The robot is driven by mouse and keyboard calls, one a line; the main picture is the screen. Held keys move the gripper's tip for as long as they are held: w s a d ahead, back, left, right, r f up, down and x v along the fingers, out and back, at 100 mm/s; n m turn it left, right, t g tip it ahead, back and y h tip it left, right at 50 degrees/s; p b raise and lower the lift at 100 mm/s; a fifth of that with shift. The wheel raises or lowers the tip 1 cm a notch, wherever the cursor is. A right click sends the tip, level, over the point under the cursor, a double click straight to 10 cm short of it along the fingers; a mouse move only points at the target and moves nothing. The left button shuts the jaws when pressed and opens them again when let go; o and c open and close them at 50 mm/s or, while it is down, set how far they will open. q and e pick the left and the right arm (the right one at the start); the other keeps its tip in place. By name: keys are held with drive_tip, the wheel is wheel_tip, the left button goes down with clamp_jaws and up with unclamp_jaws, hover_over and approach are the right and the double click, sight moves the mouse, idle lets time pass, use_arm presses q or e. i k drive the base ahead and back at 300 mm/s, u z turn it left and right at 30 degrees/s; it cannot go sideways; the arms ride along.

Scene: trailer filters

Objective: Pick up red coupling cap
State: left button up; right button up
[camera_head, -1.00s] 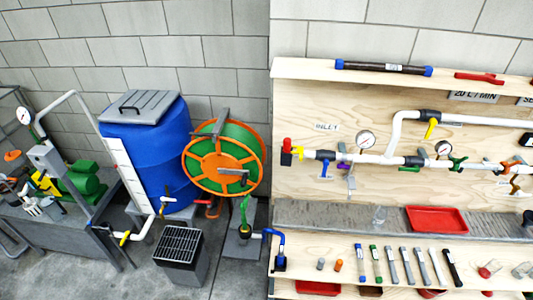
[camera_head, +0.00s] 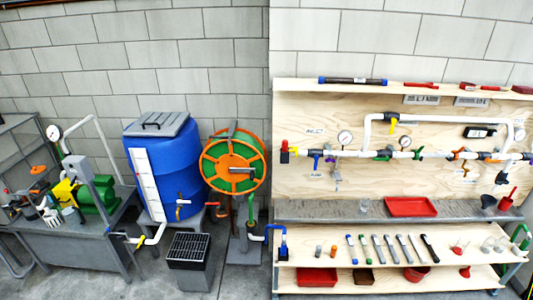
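A small red piece (camera_head: 284,145) sits at the left end of the pipe run on the plywood panel, beside a yellow part and above a dark fitting. It may be the red coupling cap, but it is too small to be sure. Another small red item (camera_head: 465,271) lies on the lower shelf at the right, and its kind is unclear. Neither of my grippers shows in the head view, and nothing is seen touching these things.
The panel has a grey ledge with a red tray (camera_head: 411,206) and shelves of tools below. To the left stand a blue barrel (camera_head: 165,165), an orange-green hose reel (camera_head: 234,162), a dark-topped grey bin (camera_head: 189,262) and a metal bench (camera_head: 80,245) with a green pump (camera_head: 97,196).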

sight(284, 142)
drive_tip(key=u, duration=0.55)
drive_tip(key=i, duration=0.7)
drive_tip(key=u, duration=0.7)
drive_tip(key=i, duration=0.85)
drive_tip(key=z, duration=0.15)
